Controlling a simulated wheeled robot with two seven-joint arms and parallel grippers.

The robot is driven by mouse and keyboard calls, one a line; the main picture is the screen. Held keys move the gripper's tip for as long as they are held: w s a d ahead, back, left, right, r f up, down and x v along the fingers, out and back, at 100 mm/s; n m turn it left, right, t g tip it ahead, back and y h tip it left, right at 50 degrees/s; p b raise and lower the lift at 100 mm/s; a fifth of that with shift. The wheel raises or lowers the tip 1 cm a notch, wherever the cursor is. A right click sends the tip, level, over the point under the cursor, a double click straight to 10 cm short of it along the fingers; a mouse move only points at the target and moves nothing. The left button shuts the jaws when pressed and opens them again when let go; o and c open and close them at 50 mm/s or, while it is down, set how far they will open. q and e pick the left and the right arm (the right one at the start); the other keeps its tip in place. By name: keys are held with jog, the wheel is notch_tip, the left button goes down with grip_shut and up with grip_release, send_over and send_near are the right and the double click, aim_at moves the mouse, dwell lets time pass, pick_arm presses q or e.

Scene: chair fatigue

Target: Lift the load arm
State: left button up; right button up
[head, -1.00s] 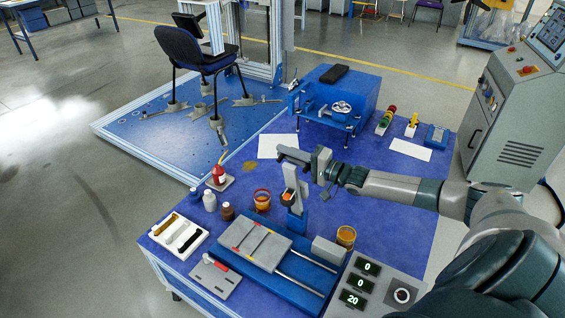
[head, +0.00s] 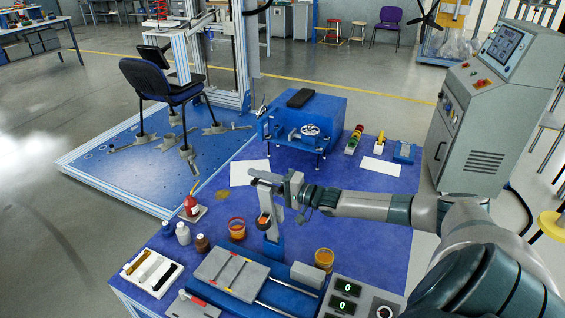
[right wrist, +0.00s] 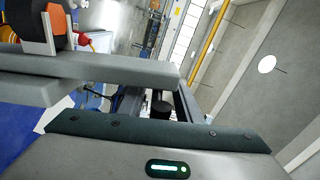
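My right gripper (head: 268,180) reaches in from the right over the blue bench, its grey fingers pointing left. It is above a grey upright with an orange-and-black part (head: 264,220) on a blue base. That part shows close to the grey bars in the right wrist view (right wrist: 58,22). I cannot tell whether the fingers touch it, or whether they are open or shut. No part is clearly recognisable as the load arm. A test frame (head: 222,50) stands behind a dark blue chair (head: 150,82) on a blue platform. My left gripper is not in view.
The bench holds a blue box with a handwheel (head: 308,115), a red bottle (head: 191,206), amber-filled cups (head: 324,259), a white tray (head: 152,270) and a grey plate fixture (head: 232,270). A grey control cabinet (head: 490,115) stands at right.

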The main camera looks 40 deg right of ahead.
jog(key=v, duration=1.7)
jog(key=shift+s, duration=0.1)
dwell(0.7)
jog(key=shift+s, duration=0.1)
